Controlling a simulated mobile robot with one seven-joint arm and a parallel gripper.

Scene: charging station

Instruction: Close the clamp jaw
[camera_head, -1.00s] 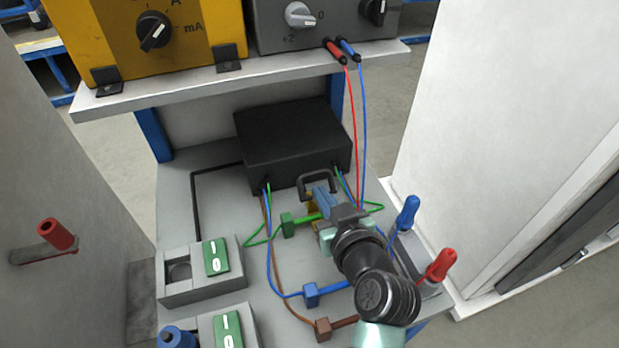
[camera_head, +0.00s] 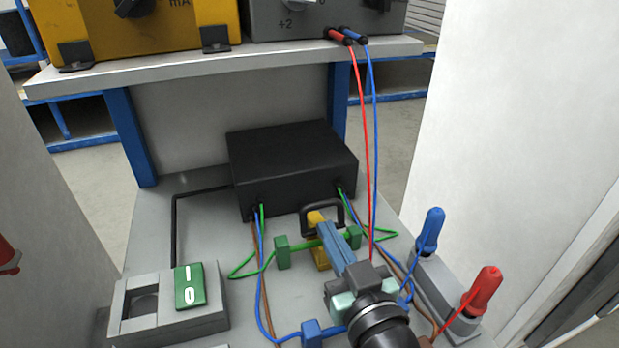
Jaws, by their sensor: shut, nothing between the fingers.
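The clamp shows as yellow parts (camera_head: 321,256) at the green wire between two green blocks, with a dark loop (camera_head: 322,204) just behind. My arm and gripper largely cover it, so how far its jaw is open cannot be told. My gripper (camera_head: 326,234) reaches in from the lower right, its narrow blue fingers shut and empty. Their tips overlap the yellow clamp top in the picture; whether they touch it is unclear.
A black box (camera_head: 290,165) stands behind the clamp. Blue (camera_head: 429,232) and red (camera_head: 483,290) plugs stand upright at right. A switch box (camera_head: 170,308) sits at front left. Red and blue leads hang from the shelf (camera_head: 200,72) above. Loose wires cross the bench.

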